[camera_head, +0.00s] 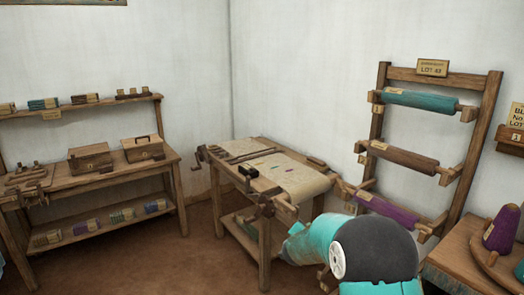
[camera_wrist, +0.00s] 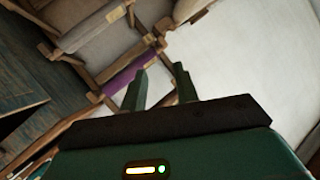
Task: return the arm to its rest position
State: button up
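My gripper (camera_wrist: 161,72) shows in the wrist view with its two dark green fingers apart and nothing between them. Beyond the fingers, and tilted in that view, is the wooden rack with a purple roll (camera_wrist: 128,76). In the head view my teal and black arm fills the lower middle right, in front of the floor between the work table (camera_head: 262,222) and the rack (camera_head: 487,120). My fingers cannot be seen in the head view. I cannot tell how far the fingers are from the rack.
The rack carries a teal roll (camera_head: 420,101), a brown roll (camera_head: 403,158) and a purple roll (camera_head: 388,209). A side table (camera_head: 450,262) with a purple cone (camera_head: 502,229) stands close to my arm at right. A shelved bench (camera_head: 100,178) is at left. Open floor (camera_head: 150,262) lies in front.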

jog(key=s+a+r+n+g+y, duration=0.1)
jog(key=s+a+r+n+y, duration=0.25)
jog(key=s+r, duration=0.45)
jog(key=s+a+r+n+y, duration=0.3)
jog(key=s+r+n+y, duration=0.1)
jog(key=s+r, duration=0.4)
jog(key=s+d+n+g+h, duration=0.1)
jog(key=s+d+g, duration=0.1)
jog(key=s, duration=1.2)
jog(key=s+d+f+n+g, duration=0.1)
jog(key=s+d+n+g, duration=0.1)
jog(key=s, duration=1.3)
jog(key=shift+s+d+f+g+h, duration=0.2)
jog(key=shift+s+d+g+h, duration=0.25)
jog(key=shift+g, duration=0.55)
jog(key=shift+w+d, duration=0.1)
jog(key=shift+w, duration=0.1)
